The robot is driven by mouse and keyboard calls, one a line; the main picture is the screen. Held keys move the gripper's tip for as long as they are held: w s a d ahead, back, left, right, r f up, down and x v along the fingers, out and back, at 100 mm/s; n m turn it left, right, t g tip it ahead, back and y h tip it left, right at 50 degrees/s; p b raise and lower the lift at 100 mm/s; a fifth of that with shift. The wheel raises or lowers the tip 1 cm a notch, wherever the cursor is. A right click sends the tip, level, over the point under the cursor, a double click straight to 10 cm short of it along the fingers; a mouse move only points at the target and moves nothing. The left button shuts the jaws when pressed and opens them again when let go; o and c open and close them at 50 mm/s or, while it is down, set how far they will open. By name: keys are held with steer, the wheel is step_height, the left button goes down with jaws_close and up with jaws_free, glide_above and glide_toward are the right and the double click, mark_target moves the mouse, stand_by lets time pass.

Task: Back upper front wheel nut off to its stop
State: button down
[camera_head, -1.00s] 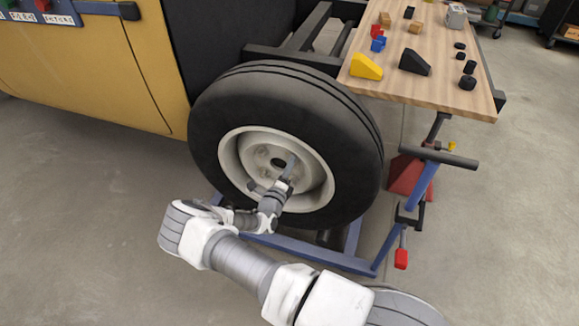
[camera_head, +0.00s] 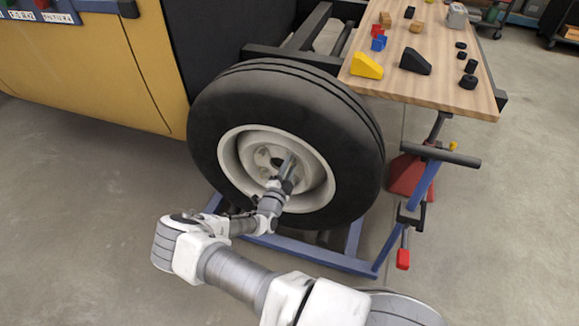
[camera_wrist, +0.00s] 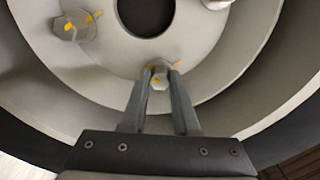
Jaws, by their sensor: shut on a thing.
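The wheel (camera_head: 232,106) has a black tyre and a pale rim with a dark round centre hole. My gripper (camera_head: 291,159) reaches into the rim, to the right of the hub. In the wrist view my gripper (camera_wrist: 161,72) is shut on a hex nut (camera_wrist: 160,83) below the centre hole, with yellow marks beside and on it. Another hex nut (camera_wrist: 74,26) with yellow marks is at the upper left, and part of one more nut (camera_wrist: 216,3) shows at the top edge. In the head view my gripper hides the held nut.
A wooden bench top (camera_head: 440,88) at the right holds a yellow wedge (camera_head: 367,66), a black wedge (camera_head: 415,62) and small blocks. A blue frame (camera_head: 310,255) with a clamp stands under and beside the wheel. A yellow vehicle body (camera_head: 85,70) is at the left. The floor at left is clear.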

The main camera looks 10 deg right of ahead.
steer(key=shift+s+d+n, duration=0.1)
steer(key=shift+n, duration=0.6)
steer(key=c, duration=0.7)
jaws_free()
steer(key=p+v, duration=0.4)
steer(key=v, duration=1.3)
steer(key=shift+s, duration=0.15)
steer(key=shift+r, duration=0.1)
